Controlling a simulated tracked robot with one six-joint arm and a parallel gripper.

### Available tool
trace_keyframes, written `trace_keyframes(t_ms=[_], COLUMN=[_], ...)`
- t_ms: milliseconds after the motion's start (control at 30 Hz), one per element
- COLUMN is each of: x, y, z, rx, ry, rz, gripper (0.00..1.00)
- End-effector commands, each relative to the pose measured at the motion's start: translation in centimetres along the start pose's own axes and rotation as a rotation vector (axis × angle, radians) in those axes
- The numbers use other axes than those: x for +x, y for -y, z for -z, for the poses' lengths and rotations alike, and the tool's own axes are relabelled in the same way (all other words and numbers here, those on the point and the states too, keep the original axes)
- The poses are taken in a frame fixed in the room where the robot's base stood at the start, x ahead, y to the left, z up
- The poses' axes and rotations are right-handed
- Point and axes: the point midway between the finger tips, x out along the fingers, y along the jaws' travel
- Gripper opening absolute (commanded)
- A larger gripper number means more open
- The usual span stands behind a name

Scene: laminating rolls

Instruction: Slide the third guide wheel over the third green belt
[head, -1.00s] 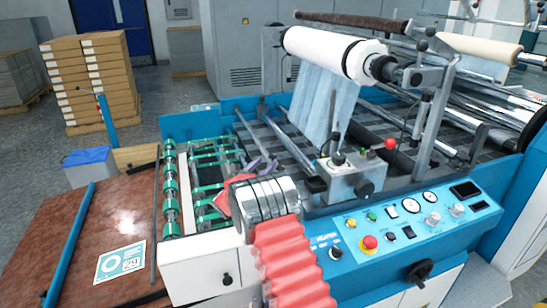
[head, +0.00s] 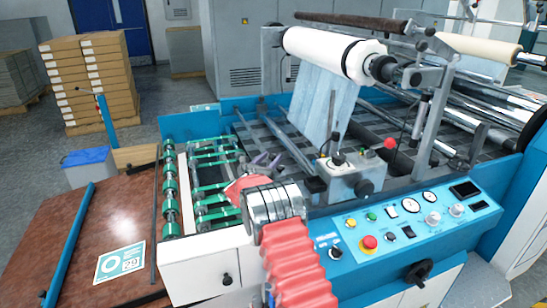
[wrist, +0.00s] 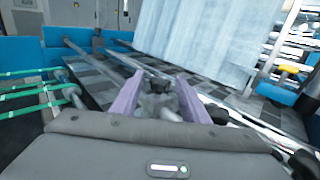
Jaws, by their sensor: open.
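My gripper (head: 265,162) is above the grey checkered bed of the machine, to the right of the green belts (head: 214,155). Its two purple fingers stand apart in the wrist view (wrist: 159,80). A grey, blurred fitting (wrist: 160,103) shows between and below the fingers on a rod. I cannot tell whether it is the third guide wheel, or whether the fingers touch it. Several green belts also show at the left of the wrist view (wrist: 28,91). My red and silver arm hides part of the near belts in the head view.
The white film roll and its hanging web (head: 322,100) stand to the right of my gripper. A control box with a red knob (head: 350,180) is close on the right. Metal rods (wrist: 125,62) cross the bed. A blue side wall (head: 190,124) bounds the far side.

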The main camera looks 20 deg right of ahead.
Motion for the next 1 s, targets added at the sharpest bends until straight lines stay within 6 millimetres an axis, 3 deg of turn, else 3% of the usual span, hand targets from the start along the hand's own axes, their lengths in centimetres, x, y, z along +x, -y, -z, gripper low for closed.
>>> trace_keyframes(t_ms=[200, 533, 1000], x=[1.5, 1.7, 1.6], y=[0.0, -0.1, -0.1], z=[0.0, -0.1, 0.0], rx=[0.001, 0.001, 0.000], ry=[0.000, 0.000, 0.000], rz=[0.000, -0.001, -0.002], gripper=[0.41, 0.41, 0.09])
